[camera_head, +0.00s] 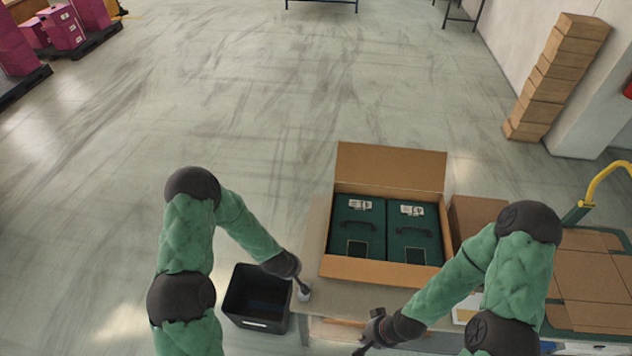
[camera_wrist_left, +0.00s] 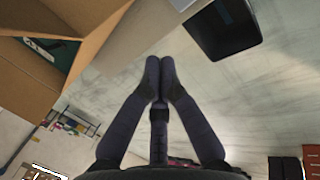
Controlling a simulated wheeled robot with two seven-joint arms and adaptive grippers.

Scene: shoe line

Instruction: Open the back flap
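An open cardboard box (camera_head: 380,271) stands on a table. Its back flap (camera_head: 391,167) is up and leans away from the opening. Two dark green cases with handles, a left one (camera_head: 356,215) and a right one (camera_head: 411,225), lie inside. My left gripper (camera_head: 303,293) is just left of the box's front left corner, apart from the flap. In the left wrist view its fingertips (camera_wrist_left: 159,77) meet with nothing between them, and the box (camera_wrist_left: 93,40) is at upper left. My right gripper (camera_head: 364,348) is low in front of the box; its finger gap is unclear.
A black bin (camera_head: 258,298) stands left of the table (camera_head: 310,245) and shows in the left wrist view (camera_wrist_left: 224,30). Another cardboard box (camera_head: 475,213) is close on the right. Flat cardboard (camera_head: 598,292) lies farther right.

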